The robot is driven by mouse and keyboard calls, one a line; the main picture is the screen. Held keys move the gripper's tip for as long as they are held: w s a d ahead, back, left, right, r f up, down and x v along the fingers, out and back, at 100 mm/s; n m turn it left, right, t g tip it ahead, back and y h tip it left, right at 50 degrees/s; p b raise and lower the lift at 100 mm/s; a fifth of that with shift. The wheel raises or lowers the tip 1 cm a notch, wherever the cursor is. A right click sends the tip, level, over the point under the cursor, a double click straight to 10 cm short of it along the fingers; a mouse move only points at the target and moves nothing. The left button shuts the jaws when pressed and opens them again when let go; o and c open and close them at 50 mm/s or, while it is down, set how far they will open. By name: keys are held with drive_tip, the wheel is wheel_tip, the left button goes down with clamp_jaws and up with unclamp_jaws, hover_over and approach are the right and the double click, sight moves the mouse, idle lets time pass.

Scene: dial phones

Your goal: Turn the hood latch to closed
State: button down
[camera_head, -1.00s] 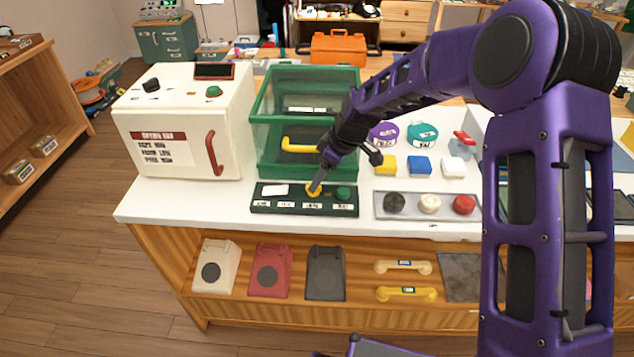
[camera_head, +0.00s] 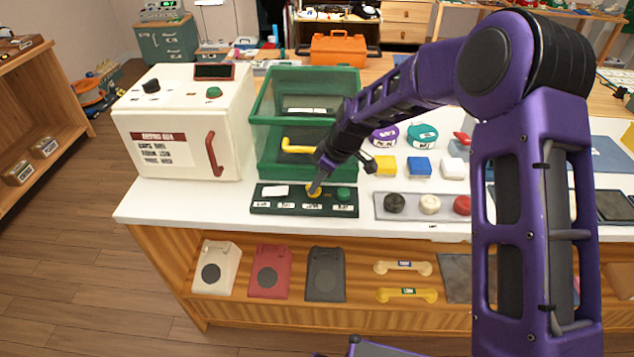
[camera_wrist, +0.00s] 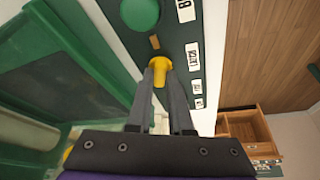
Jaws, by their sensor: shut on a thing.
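The hood latch is a small yellow knob (camera_head: 313,191) on the dark green control panel (camera_head: 260,206) in front of the green glass hood (camera_head: 262,120). In the wrist view the yellow knob (camera_wrist: 159,66) sits between my two fingertips. My gripper (camera_head: 317,184) points down onto it and is shut on it; the gripper also shows in the wrist view (camera_wrist: 160,75). The fingers partly cover the knob, and its turned angle is hard to tell. A small orange mark (camera_wrist: 154,42) lies beside it. The panel's labels are too small to read surely.
A green button (camera_head: 343,194) is right of the knob on the panel. A white oven-like box (camera_head: 180,150) with a red handle stands left. A grey tray (camera_head: 413,215) with round caps lies right.

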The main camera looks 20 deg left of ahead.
drive_tip(key=shift+m, duration=0.3)
drive_tip(key=m+b, duration=0.1)
drive_tip(key=m+t+b, duration=0.1)
drive_tip(key=m, duration=0.1)
drive_tip(key=shift+s+a+m+t+h, duration=0.1)
drive_tip(key=shift+s+m+t+h, duration=0.1)
drive_tip(key=shift+m+t+h, duration=0.1)
drive_tip(key=m, duration=0.2)
drive_tip(key=m+t+h+b, duration=0.1)
drive_tip(key=m, duration=0.1)
drive_tip(key=shift+s+a+m, duration=0.15)
drive_tip(key=shift+m, duration=0.15)
drive_tip(key=m+h, duration=0.1)
drive_tip(key=m, duration=0.1)
drive_tip(key=m+t+h, duration=0.1)
drive_tip(key=m, duration=0.2)
drive_tip(key=shift+a+r, duration=0.1)
drive_tip(key=shift+a, duration=0.1)
drive_tip(key=shift+a+m+h+p, duration=0.1)
drive_tip(key=shift+m+h+p, duration=0.7)
drive_tip(key=shift+m, duration=1.3)
drive_tip(key=shift+s, duration=0.1)
drive_tip(key=c, duration=0.7)
unclamp_jaws()
drive_tip(key=shift+o, duration=0.2)
